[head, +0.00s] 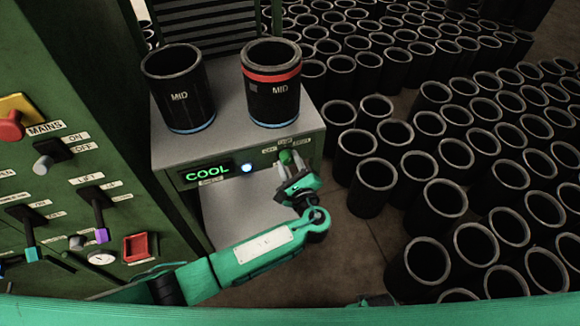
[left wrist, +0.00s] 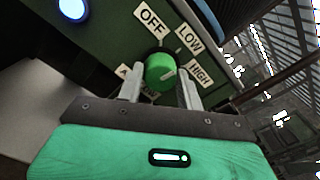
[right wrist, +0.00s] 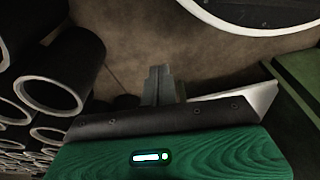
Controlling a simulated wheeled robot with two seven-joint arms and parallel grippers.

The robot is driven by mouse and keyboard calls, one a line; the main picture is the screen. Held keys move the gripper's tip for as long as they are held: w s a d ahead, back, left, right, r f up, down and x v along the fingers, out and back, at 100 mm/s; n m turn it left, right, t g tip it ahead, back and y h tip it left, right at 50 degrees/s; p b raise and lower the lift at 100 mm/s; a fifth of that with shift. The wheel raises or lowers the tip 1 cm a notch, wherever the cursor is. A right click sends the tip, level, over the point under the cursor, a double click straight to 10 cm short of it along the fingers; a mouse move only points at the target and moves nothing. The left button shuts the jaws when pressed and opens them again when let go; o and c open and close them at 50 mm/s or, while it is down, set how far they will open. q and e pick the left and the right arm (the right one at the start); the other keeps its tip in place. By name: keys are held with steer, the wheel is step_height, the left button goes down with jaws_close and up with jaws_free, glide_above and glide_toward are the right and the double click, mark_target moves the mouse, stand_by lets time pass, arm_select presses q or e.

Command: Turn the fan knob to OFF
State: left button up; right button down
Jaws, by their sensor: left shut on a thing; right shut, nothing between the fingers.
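The green fan knob (left wrist: 159,70) sits on the green front panel, with OFF (left wrist: 151,18), LOW (left wrist: 189,39) and HIGH (left wrist: 201,72) labels around it. A fourth label below is partly hidden by a finger. In the head view the knob (head: 285,157) shows just above my left gripper (head: 291,178). My right gripper (right wrist: 161,84) is shut and empty, over brown floor.
Two black MID sleeves (head: 180,95) (head: 272,90) stand on the grey cabinet top (head: 222,110). A lit COOL display (head: 207,173) and a white-blue lamp (head: 246,168) are left of the knob. Many black sleeves (head: 445,200) crowd the floor at right. A green switch panel (head: 60,215) stands at left.

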arm_select(q)
steer(key=n+b, duration=0.1)
steer(key=n, duration=0.1)
steer(key=n+b, duration=0.1)
steer(key=b, duration=0.1)
steer(key=n+b, duration=0.1)
steer(key=n, duration=0.1)
steer(key=shift+f+n+b, duration=0.3)
steer(key=shift+b, duration=0.05)
steer(key=n+b, duration=0.3)
steer(key=n, duration=0.1)
steer(key=shift+r+b, duration=0.1)
steer(key=shift+b, duration=0.3)
steer(key=shift+r+n+b, duration=0.1)
steer(key=shift+n+b, duration=0.5)
steer(key=shift+n, duration=0.1)
arm_select(e)
steer(key=w+a+r+t, duration=0.1)
steer(key=r+t, duration=0.1)
steer(key=r, duration=0.7)
steer(key=w+a+r+t+y, duration=0.1)
steer(key=w+a+r+t, duration=0.1)
steer(key=r, duration=0.8)
steer(key=shift+w+r, duration=0.15)
arm_select(q)
steer(key=o, duration=1)
steer(key=shift+s, duration=0.1)
